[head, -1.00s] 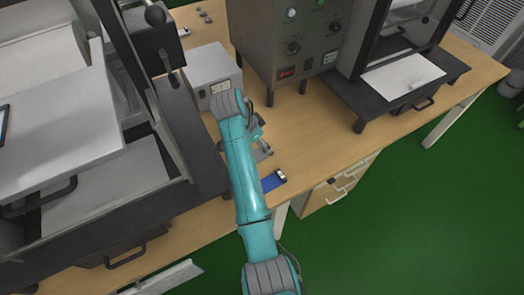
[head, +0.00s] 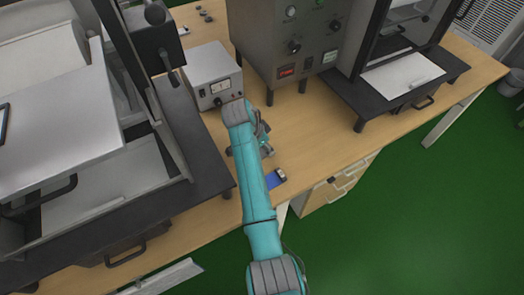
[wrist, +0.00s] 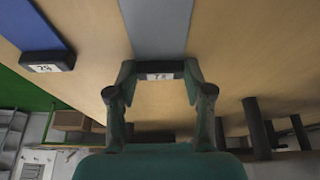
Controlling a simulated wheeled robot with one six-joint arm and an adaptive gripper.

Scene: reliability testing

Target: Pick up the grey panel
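The grey panel (wrist: 160,28) lies on the wooden table in the wrist view, running away to the top edge. A dark block with a white number label (wrist: 160,76) is at its near end. My gripper (wrist: 159,70) has its two teal fingers apart, one on each side of this block. A gap shows at the left finger; I cannot tell whether the right finger touches. In the head view my gripper (head: 262,145) is low over the table, largely behind my arm, and the grey panel is hard to make out there.
A blue panel (head: 276,180) with a dark labelled end lies beside the grey one, also in the wrist view (wrist: 30,25). A grey meter box (head: 212,75) stands behind my gripper. A large control cabinet (head: 285,45) is at the back; a dark-framed machine (head: 205,165) stands at left.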

